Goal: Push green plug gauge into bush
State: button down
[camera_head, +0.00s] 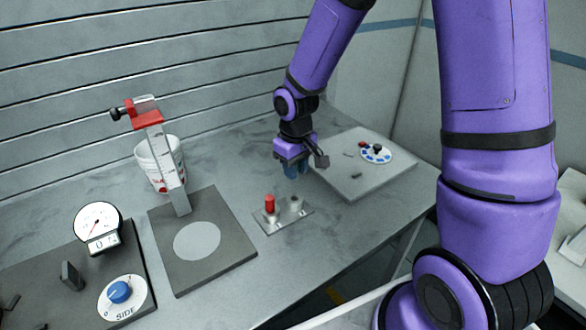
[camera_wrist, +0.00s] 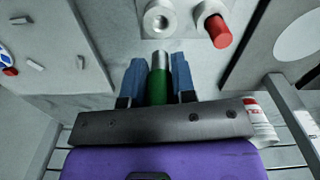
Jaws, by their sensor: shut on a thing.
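The green plug gauge (camera_wrist: 160,84) is between the blue fingers of my gripper (camera_wrist: 157,78) in the wrist view, its bare metal end pointing away from the palm. My gripper (camera_head: 296,170) is shut on it, and in the head view the fingers hide most of the gauge. The bush (camera_wrist: 158,20) is a metal ring with a hole, on a light plate; the gauge tip is close to it in the picture, apart from it. In the head view the bush (camera_head: 296,203) stands just below the fingers. A red-handled gauge (camera_head: 269,203) stands in a second bush beside it.
A grey board with a height stand (camera_head: 177,175) and a white cup (camera_head: 153,165) are to the left. A dial gauge (camera_head: 97,225) and a blue knob (camera_head: 119,291) are further left. A pale board with a blue-dotted disc (camera_head: 376,154) lies to the right.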

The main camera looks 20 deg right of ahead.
aim_at(295, 192)
jog(key=shift+f, duration=0.1)
jog(key=shift+f, duration=2.8)
jog(key=shift+f, duration=1.25)
jog(key=c, duration=0.9)
grip_release()
jog(key=shift+o, duration=0.2)
notch_tip(295, 192, up, 11)
jog(key=shift+f, duration=0.15)
